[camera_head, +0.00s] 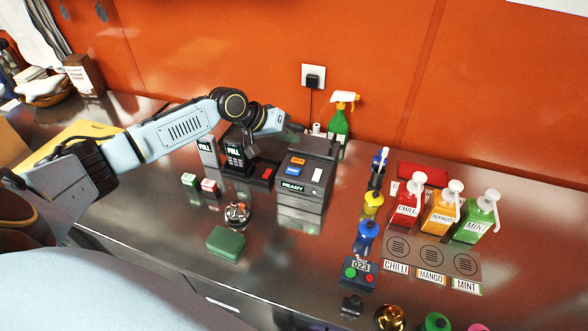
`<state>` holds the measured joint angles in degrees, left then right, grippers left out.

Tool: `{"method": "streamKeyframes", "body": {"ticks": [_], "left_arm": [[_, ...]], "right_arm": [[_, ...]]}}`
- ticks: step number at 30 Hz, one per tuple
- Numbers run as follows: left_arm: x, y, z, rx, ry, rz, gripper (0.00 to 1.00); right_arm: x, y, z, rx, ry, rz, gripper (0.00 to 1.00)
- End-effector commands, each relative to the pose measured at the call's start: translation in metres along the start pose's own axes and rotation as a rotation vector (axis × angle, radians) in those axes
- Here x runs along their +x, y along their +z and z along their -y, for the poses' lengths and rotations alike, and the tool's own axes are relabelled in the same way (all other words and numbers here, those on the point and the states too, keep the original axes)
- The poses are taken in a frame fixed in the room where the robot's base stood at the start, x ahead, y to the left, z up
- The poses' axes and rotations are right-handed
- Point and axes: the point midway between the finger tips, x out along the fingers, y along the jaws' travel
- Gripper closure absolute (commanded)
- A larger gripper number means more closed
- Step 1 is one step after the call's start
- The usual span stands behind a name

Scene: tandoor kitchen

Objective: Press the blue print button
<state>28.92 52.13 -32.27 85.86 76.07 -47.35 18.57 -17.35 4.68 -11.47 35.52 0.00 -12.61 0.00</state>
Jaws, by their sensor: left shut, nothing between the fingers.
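The dark receipt printer (322,150) stands on the steel counter with a "READY" label (292,187) on its front. Its sloped top carries a small blue button (295,169), an orange button (298,160) just above it and a pale strip (317,174) to the right. My left arm reaches in from the left over the card terminal. My left gripper (293,133) is shut and empty, just behind and above the printer's upper left edge, apart from the blue button. Its fingertips are small and dark against the printer. My right gripper is not in view.
A card terminal (236,156) stands left of the printer. A green spray bottle (338,127) stands behind it. Sauce pump bottles (407,207) and small bottles (366,236) crowd the right. A green sponge (226,243) lies in front. Bare counter lies before the printer.

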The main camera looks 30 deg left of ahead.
Motion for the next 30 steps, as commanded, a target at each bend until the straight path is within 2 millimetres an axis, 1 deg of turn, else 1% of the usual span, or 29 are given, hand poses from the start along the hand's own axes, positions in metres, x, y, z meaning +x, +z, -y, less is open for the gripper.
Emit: {"method": "streamKeyframes", "body": {"ticks": [5,10,14,25,30], "left_arm": [[0.002,0.002,0.001,0.001,0.0,0.001,1.0],[0.008,0.006,0.005,0.002,0.0,0.001,1.0],[0.017,0.013,0.012,0.002,0.0,0.001,1.0],[0.048,0.035,0.034,0.002,0.0,0.001,1.0],[0.059,0.043,0.042,0.0,0.0,0.001,1.0]], "right_arm": [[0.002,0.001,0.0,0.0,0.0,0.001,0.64],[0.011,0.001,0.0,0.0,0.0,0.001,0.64],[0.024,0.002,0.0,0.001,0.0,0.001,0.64],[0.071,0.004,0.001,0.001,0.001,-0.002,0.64],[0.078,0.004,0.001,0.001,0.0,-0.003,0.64]]}}
